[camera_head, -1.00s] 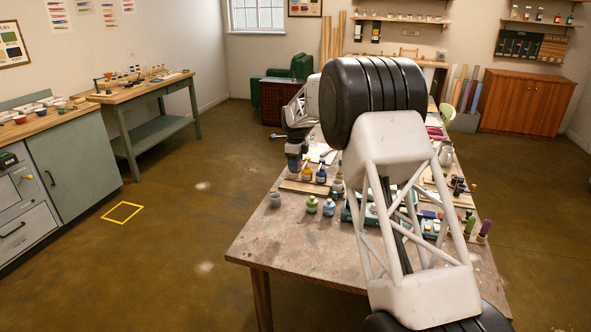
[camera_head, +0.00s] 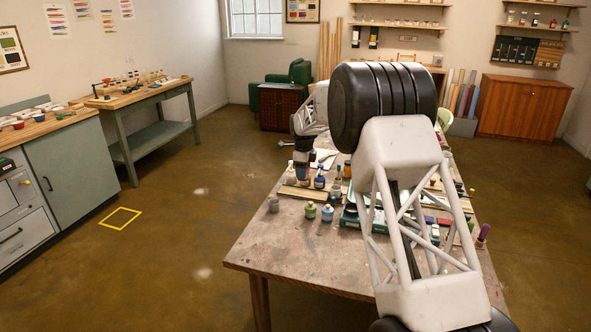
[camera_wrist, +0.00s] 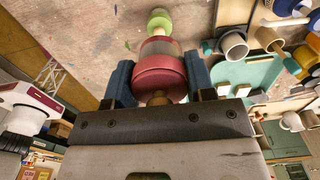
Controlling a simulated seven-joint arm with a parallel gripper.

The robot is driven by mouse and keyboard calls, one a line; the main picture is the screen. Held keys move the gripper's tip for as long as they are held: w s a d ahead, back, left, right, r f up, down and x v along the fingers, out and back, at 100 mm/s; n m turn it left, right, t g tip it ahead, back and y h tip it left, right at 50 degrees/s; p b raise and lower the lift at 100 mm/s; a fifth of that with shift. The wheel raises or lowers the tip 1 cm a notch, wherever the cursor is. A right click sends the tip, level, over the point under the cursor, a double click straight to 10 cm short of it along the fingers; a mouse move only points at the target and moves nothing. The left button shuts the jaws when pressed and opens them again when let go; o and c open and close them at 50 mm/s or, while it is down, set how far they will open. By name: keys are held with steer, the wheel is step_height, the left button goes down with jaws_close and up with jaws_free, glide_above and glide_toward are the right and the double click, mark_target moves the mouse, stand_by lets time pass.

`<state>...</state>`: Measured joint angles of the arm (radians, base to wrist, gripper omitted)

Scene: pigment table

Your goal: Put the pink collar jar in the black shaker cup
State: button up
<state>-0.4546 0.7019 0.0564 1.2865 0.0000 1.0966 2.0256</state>
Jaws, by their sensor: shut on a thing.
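My gripper (camera_wrist: 160,84) is shut on the pink collar jar (camera_wrist: 161,72), a dark pinkish-red, round piece with a paler band, held between the blue finger pads in the wrist view. A pale green knob-like thing (camera_wrist: 159,20) shows just past the jar; I cannot tell whether they touch. In the head view my gripper is small beside the bottles on the table, and the jar is not clear there. I cannot pick out the black shaker cup for sure; several cups stand at the right of the wrist view, among them a grey cup with a dark inside (camera_wrist: 234,44).
The paint-stained table (camera_head: 290,250) has a bare front left part. A grey cup (camera_head: 273,204), a green jar (camera_head: 310,210) and a blue jar (camera_head: 327,214) stand near its left edge. Several bottles stand behind them. My arm hides much of the table's right side.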

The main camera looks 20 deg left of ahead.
steer(key=d+f, duration=0.2)
steer(key=d, duration=0.8)
steer(key=w+d+f, duration=0.1)
steer(key=d+f, duration=0.2)
steer(key=d, duration=0.7)
steer(key=shift+w, duration=0.2)
steer(key=shift+d+f, duration=0.1)
steer(key=shift+f, duration=0.15)
steer(key=shift+f, duration=1.9)
steer(key=shift+f, duration=1.05)
stand_by(0.4)
steer(key=o, duration=1.5)
steer(key=shift+c, duration=0.2)
